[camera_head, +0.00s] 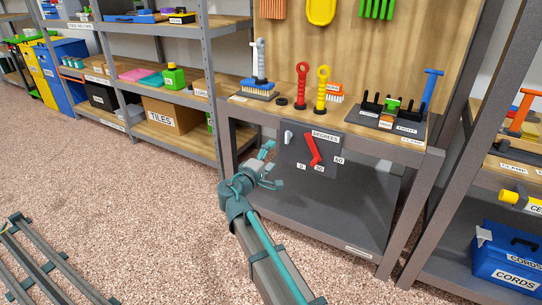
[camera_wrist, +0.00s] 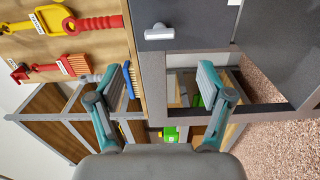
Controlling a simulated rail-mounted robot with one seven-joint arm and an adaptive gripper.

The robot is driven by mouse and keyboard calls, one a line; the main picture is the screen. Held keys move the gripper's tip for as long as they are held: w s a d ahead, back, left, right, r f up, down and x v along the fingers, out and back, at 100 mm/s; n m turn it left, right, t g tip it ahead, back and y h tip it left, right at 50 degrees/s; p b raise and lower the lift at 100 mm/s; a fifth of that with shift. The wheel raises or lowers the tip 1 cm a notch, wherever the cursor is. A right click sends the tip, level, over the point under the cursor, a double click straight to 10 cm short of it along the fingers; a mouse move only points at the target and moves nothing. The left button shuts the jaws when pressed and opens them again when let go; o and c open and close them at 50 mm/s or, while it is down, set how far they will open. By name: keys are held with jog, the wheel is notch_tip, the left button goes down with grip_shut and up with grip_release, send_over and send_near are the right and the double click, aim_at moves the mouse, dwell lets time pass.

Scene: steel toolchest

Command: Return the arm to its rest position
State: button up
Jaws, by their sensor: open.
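My gripper (camera_head: 270,166) is open and empty in the head view, in front of the workbench and just left of the grey degrees panel (camera_head: 296,155). My arm reaches up to it from the bottom of the picture. A red pointer (camera_head: 314,150) on the panel has its lower end by the lower middle label. A small pale handle (camera_head: 288,137) sits at the panel's upper left; it also shows in the wrist view (camera_wrist: 160,32), beyond the fingers and apart from them. In the wrist view both teal fingers of my gripper (camera_wrist: 167,72) stand wide apart with nothing between them.
The bench top holds a blue brush (camera_head: 258,88), red and yellow ring-ended tools (camera_head: 321,90) and a dark rack (camera_head: 388,110). Shelving with a tiles box (camera_head: 172,115) stands left; a blue cords box (camera_head: 508,258) sits lower right.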

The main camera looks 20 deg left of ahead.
jog(key=s+d+f+m+g+h, duration=0.3)
jog(key=s+d+f+g, duration=0.15)
jog(key=d+f, duration=0.45)
jog(key=s+d+f+m+g+h, duration=0.25)
jog(key=d+f+m+g, duration=0.2)
jog(key=d+f, duration=0.55)
jog(key=s+d+f+m+g, duration=0.2)
jog(key=s+d+f+g, duration=0.55)
jog(key=s+d, duration=0.3)
jog(key=s+d+f+m+g, duration=0.2)
jog(key=s+d+f+g, duration=0.55)
jog(key=s+d, duration=0.3)
jog(key=s+d+f+m+g+y, duration=0.2)
jog(key=s+d+m+g+y, duration=0.1)
jog(key=s+d, duration=0.3)
jog(key=s+d+f+m+g+y, duration=0.2)
jog(key=s+d+y, duration=0.25)
jog(key=s, duration=0.35)
jog(key=s+r+t+p, duration=0.4)
jog(key=r+p, duration=1.2)
jog(key=p, duration=1.8)
jog(key=shift+s, duration=0.65)
jog(key=shift+r, duration=0.1)
